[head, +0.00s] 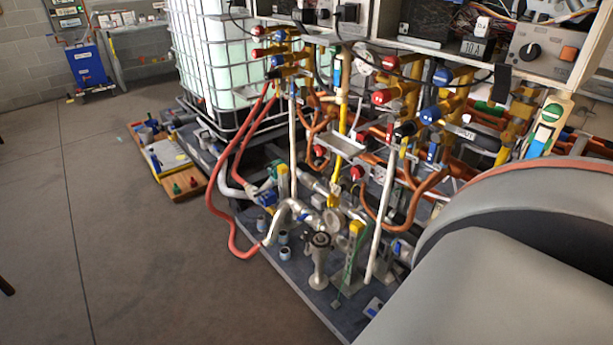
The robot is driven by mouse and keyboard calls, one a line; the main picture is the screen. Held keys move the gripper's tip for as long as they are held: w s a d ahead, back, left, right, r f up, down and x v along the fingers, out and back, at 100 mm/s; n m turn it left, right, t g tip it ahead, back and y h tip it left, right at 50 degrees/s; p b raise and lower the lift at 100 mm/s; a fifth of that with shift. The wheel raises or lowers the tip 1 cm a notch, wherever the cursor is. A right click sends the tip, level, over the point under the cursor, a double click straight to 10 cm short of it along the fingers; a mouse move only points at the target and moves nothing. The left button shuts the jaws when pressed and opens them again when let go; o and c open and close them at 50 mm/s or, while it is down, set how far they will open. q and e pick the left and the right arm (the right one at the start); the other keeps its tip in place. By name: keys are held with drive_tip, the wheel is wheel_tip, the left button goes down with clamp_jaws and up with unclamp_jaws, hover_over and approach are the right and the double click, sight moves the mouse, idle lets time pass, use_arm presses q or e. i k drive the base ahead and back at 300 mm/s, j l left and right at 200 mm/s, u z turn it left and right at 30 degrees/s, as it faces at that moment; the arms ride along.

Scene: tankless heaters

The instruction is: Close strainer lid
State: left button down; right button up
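A grey metal upright fitting (318,265), which looks like the strainer, stands on the dark base plate low in the middle of the head view. A dark round part sits at its top; it is too small to tell whether this is the lid or whether it is open. A silver round metal part (333,219) is just behind it, and a bent silver pipe (283,215) is at its left. Neither of my grippers shows. A large grey link of my own arm fills the lower right and hides what lies behind it.
The dark base plate (300,298) carries crowded pipework, with red hoses (212,195), orange pipes and coloured valve handles. A caged white tank (205,60) stands behind at left. A low pallet with small items (172,160) is further left. The grey floor (130,230) at left is clear.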

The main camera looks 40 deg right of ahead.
sight(335, 220)
drive_tip(key=i+j, duration=0.1)
drive_tip(key=i, duration=1.4)
drive_tip(key=i+l+z, duration=0.1)
drive_tip(key=i+z, duration=0.35)
drive_tip(key=i, duration=0.2)
drive_tip(key=i+j+z, duration=0.1)
drive_tip(key=i+z, duration=0.35)
drive_tip(key=i, duration=0.15)
drive_tip(key=i+l+u, duration=0.1)
drive_tip(key=i+u, duration=0.25)
drive_tip(key=i+l+u, duration=0.15)
drive_tip(key=i+u, duration=0.2)
drive_tip(key=u, duration=7.85)
